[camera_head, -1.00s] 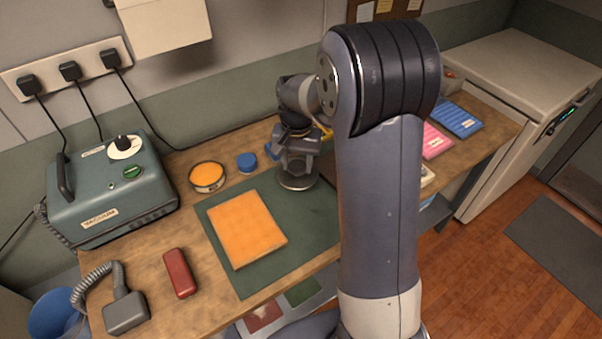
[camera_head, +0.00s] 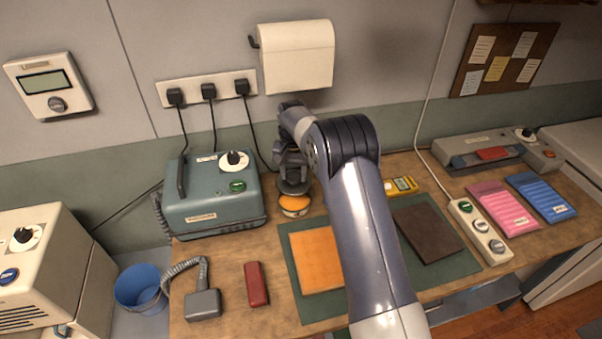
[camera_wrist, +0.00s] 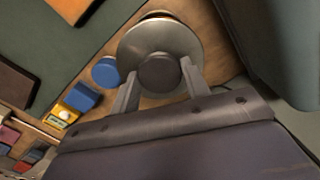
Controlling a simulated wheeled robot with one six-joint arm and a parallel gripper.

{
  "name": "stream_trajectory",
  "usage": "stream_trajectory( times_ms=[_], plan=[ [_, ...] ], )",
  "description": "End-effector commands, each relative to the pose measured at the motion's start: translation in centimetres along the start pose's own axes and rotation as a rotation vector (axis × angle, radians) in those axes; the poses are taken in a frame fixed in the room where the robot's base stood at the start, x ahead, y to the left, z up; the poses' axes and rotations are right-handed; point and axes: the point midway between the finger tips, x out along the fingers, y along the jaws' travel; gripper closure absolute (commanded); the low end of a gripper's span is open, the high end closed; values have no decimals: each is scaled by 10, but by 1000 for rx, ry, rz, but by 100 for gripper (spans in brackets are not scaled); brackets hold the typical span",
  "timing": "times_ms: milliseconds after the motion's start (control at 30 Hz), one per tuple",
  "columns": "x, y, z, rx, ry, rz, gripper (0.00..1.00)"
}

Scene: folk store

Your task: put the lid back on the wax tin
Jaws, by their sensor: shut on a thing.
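The wax tin (camera_head: 293,208) is a round, low tin with orange wax on top, standing on the wooden bench right of the vacuum box. My gripper (camera_head: 291,172) is just behind and above it in the head view. My gripper (camera_wrist: 158,88) is shut on the dark knob of the round grey metal lid (camera_wrist: 166,40), between its two fingers in the wrist view. The lid (camera_head: 294,187) hangs over the rear of the tin and hides part of it. Whether lid and tin touch I cannot tell.
The teal vacuum box (camera_head: 212,196) stands close left of the tin. A blue round cap (camera_wrist: 105,71) lies beside the lid in the wrist view. An orange sheet (camera_head: 316,262) lies on the green mat (camera_head: 300,300) in front. A yellow meter (camera_head: 401,185) is to the right.

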Motion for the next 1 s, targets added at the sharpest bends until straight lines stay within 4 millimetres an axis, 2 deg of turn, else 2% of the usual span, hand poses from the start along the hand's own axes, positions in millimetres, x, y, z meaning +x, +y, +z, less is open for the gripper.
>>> stream_trajectory(
  times_ms=[267,700,1000],
  plan=[
    [15,0,0,0,-1,0,78],
    [57,0,0,0,-1,0,78],
    [64,0,0,0,0,0,78]
  ],
)
